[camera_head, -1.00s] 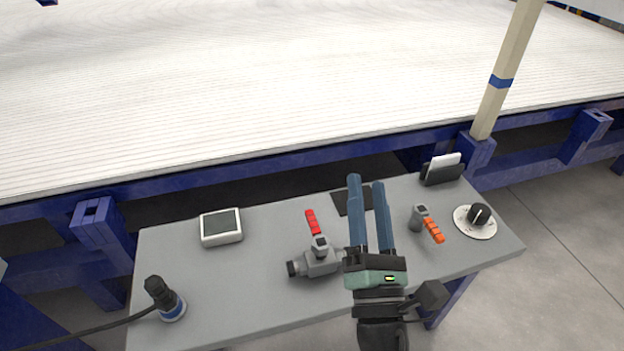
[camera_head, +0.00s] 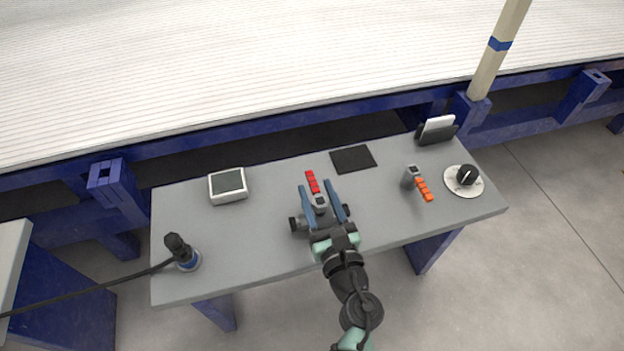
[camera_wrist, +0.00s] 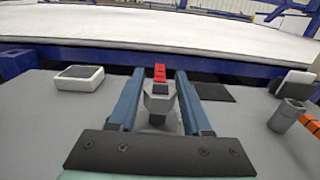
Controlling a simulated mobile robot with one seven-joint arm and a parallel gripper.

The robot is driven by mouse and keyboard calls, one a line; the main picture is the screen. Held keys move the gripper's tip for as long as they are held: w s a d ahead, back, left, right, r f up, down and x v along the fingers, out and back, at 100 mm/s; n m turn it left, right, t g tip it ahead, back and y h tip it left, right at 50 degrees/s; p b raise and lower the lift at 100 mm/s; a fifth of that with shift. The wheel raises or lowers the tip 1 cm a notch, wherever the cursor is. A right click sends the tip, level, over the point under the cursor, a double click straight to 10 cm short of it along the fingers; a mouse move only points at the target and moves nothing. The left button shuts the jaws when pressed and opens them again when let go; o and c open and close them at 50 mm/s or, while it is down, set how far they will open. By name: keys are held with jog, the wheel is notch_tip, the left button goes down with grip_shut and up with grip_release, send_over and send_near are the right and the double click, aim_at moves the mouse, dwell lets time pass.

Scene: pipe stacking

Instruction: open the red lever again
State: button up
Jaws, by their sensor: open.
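The red lever (camera_head: 313,182) sits on top of a grey valve (camera_head: 297,224) on the table and points away toward the back edge. In the wrist view the red lever (camera_wrist: 160,72) shows just past the fingertips, roughly centred between them. My gripper (camera_head: 322,193) is open, with its two blue fingers on either side of the valve's top. In the wrist view the fingers (camera_wrist: 160,77) flank the valve's grey stem (camera_wrist: 158,98). I cannot tell whether either finger touches it. The valve's body is partly hidden by my gripper.
A blue frame edges the back.

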aim_at(312, 179)
jog(key=shift+b+x, duration=0.3)
jog(key=shift+x, duration=1.75)
jog(key=shift+s, duration=0.1)
grip_shut()
